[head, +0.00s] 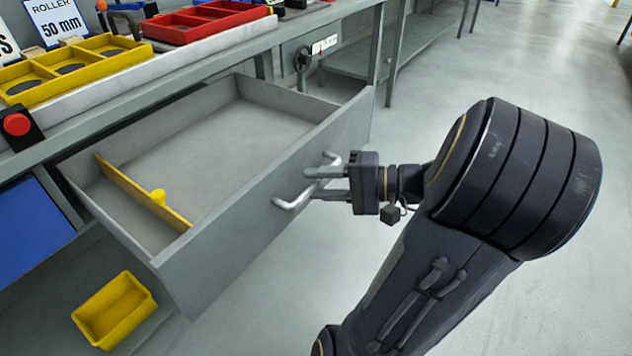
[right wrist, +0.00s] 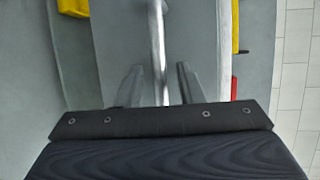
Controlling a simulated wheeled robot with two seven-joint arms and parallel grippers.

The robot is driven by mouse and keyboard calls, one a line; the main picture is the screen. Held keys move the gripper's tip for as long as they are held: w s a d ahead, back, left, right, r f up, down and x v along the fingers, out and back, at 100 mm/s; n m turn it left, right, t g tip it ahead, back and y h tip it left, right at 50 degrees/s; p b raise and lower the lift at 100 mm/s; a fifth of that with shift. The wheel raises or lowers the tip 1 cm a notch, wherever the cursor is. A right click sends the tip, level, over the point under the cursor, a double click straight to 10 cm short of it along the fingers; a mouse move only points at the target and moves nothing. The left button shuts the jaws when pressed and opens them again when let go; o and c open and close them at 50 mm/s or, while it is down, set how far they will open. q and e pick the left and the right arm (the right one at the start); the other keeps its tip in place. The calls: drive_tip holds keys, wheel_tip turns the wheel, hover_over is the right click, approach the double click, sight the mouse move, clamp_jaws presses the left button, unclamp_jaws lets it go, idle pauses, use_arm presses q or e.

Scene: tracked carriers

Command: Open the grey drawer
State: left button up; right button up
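The grey drawer (head: 234,232) is pulled well out from under the bench in the head view. Inside it are a yellow divider (head: 130,186) and a small yellow knob-like piece. A metal bar handle (head: 290,203) is on its front; it also shows in the right wrist view (right wrist: 158,45). My right gripper (head: 322,184) is at the handle, with one finger on each side of the bar. In the right wrist view the fingers (right wrist: 159,84) are apart, with a gap on both sides of the bar. My left gripper is not in view.
A yellow bin (head: 114,310) lies on the floor below the drawer's left end. On the bench are a yellow tray (head: 72,72), a red tray (head: 205,24) and a red button (head: 17,125). The floor right of the drawer is clear apart from my arm.

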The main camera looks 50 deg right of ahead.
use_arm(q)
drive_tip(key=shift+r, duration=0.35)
use_arm(e)
drive_tip(key=v, duration=0.6)
drive_tip(key=shift+s+d, duration=0.15)
drive_tip(key=shift+s, duration=0.15)
